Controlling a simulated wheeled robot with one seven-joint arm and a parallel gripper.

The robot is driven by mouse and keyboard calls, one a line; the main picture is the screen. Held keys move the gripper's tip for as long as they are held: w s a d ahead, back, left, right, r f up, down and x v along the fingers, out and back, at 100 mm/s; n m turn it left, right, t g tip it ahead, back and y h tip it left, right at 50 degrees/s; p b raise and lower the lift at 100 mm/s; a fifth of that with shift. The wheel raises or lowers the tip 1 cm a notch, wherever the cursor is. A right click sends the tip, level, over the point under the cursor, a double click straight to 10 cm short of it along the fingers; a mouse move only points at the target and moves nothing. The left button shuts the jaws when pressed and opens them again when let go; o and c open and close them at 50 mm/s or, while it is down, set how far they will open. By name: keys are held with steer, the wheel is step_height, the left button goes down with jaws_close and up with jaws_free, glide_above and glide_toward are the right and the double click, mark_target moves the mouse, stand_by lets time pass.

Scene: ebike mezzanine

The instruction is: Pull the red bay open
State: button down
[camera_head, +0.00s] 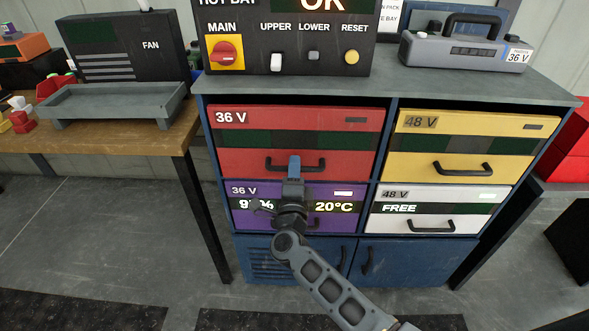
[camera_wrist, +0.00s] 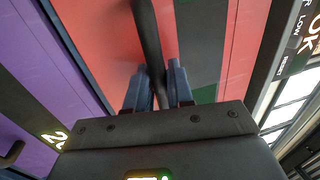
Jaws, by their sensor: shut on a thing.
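The red bay (camera_head: 245,160) is the upper left drawer of a blue cabinet, labelled 36 V, with a dark green band. It looks flush with the cabinet front. Its black bar handle (camera_head: 318,166) runs across the lower part of its face. My gripper (camera_head: 294,165) is at the middle of that handle, coming from below. In the wrist view, the handle (camera_wrist: 147,45) passes between the two blue-grey fingers (camera_wrist: 158,88), which are shut on it. The red face (camera_wrist: 100,45) lies behind it. My gripper hides the middle of the handle and part of the purple bay below.
Below is a purple bay (camera_head: 245,222) showing 20°C. At right are a yellow bay (camera_head: 415,160) and a white bay (camera_head: 388,222) reading FREE. A control box (camera_head: 313,62) and a grey 36 V pack (camera_head: 465,54) stand on top. A wooden bench (camera_head: 150,137) is at left.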

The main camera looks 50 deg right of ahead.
steer(key=r+p+v, duration=0.1)
steer(key=v, duration=0.8)
steer(key=r+p+v, duration=0.1)
steer(key=r+v, duration=0.1)
steer(key=v, duration=0.7)
steer(key=shift+s+a+r, duration=0.15)
steer(key=shift+s+a, duration=0.35)
steer(key=c, duration=1.2)
jaws_free()
steer(key=shift+o, duration=0.2)
steer(key=b+v, duration=0.1)
steer(key=v, duration=0.6)
steer(key=shift+s+a, duration=0.25)
steer(key=shift+a, duration=0.05)
